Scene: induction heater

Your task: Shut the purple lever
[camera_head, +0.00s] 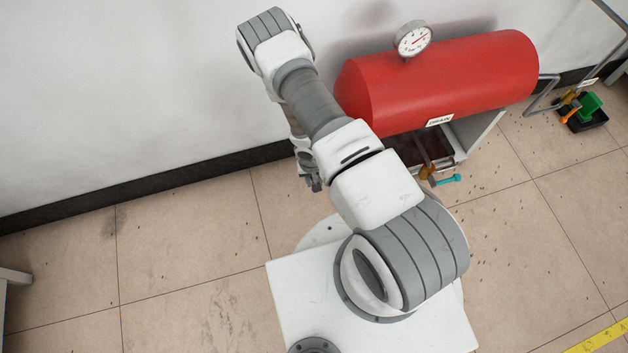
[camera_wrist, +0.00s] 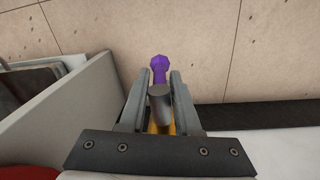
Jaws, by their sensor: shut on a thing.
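The purple lever (camera_wrist: 160,67) shows in the wrist view, its rounded end pointing away from me just past the fingertips. An orange-yellow valve part (camera_wrist: 154,127) sits below it, with a grey metal cylinder (camera_wrist: 160,103) standing in front. My gripper (camera_wrist: 158,82) has one finger on each side of the lever and is shut on it; the cylinder partly hides the contact. In the head view my gripper (camera_head: 312,181) hangs low beside the left end of the red tank, partly behind my arm. The purple lever is hidden there.
The red tank (camera_head: 440,80) with a gauge (camera_head: 413,39) stands against the wall. A valve with a cyan handle (camera_head: 447,180) is under it. A grey panel (camera_wrist: 78,118) stands close left of my fingers in the wrist view. Floor to the left is clear.

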